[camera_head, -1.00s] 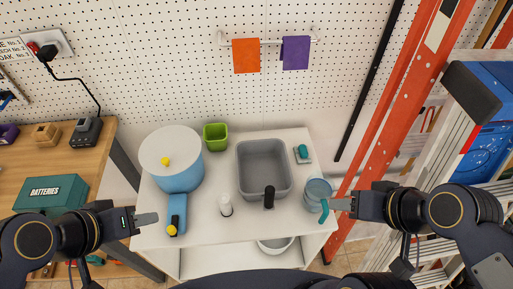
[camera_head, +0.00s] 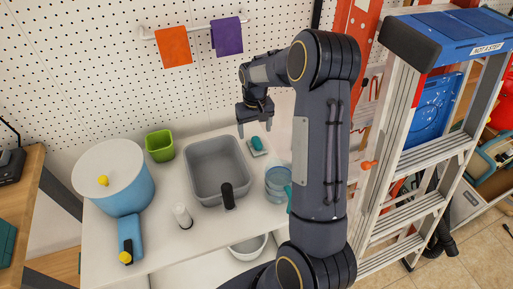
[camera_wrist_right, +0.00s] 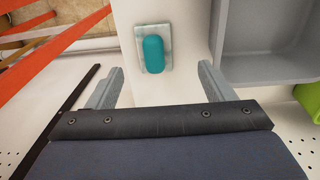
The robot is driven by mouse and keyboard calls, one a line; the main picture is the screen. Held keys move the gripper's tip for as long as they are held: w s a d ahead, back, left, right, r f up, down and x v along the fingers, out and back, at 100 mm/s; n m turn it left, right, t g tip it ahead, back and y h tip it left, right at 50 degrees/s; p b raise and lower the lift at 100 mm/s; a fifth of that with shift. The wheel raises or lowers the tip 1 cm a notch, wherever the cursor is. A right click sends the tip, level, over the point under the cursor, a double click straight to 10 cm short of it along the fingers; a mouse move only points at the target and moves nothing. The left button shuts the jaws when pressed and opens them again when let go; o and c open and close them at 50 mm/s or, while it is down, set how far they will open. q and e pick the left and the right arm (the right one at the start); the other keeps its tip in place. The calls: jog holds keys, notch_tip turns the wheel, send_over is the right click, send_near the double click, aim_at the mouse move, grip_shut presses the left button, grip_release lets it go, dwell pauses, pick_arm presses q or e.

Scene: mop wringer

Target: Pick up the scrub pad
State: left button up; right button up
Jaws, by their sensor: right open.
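The scrub pad is a small teal rounded block (camera_head: 256,143) on a pale grey holder plate (camera_head: 262,152) at the back right of the white counter. In the right wrist view the teal scrub pad (camera_wrist_right: 153,54) lies on its plate, ahead of and between the two fingers. My right gripper (camera_head: 255,130) is open and empty, just behind and above the pad, with fingers pointing down. Its fingers also show apart in the right wrist view (camera_wrist_right: 160,85). They do not appear to touch the pad. My left gripper is out of view.
A grey sink basin (camera_head: 217,170) lies directly left of the pad, with a dark tap (camera_head: 228,196) at its front. A clear blue container (camera_head: 277,180) stands in front of the pad. A ladder (camera_head: 425,130) stands at the right.

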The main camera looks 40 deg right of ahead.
aim_at(257, 140)
jog(key=f, duration=0.4)
jog(key=d+f+p, duration=0.1)
jog(key=f, duration=0.1)
jog(key=shift+w+f, duration=0.15)
jog(key=shift+f, duration=0.6)
jog(key=c, duration=1)
jog(key=shift+c, duration=0.2)
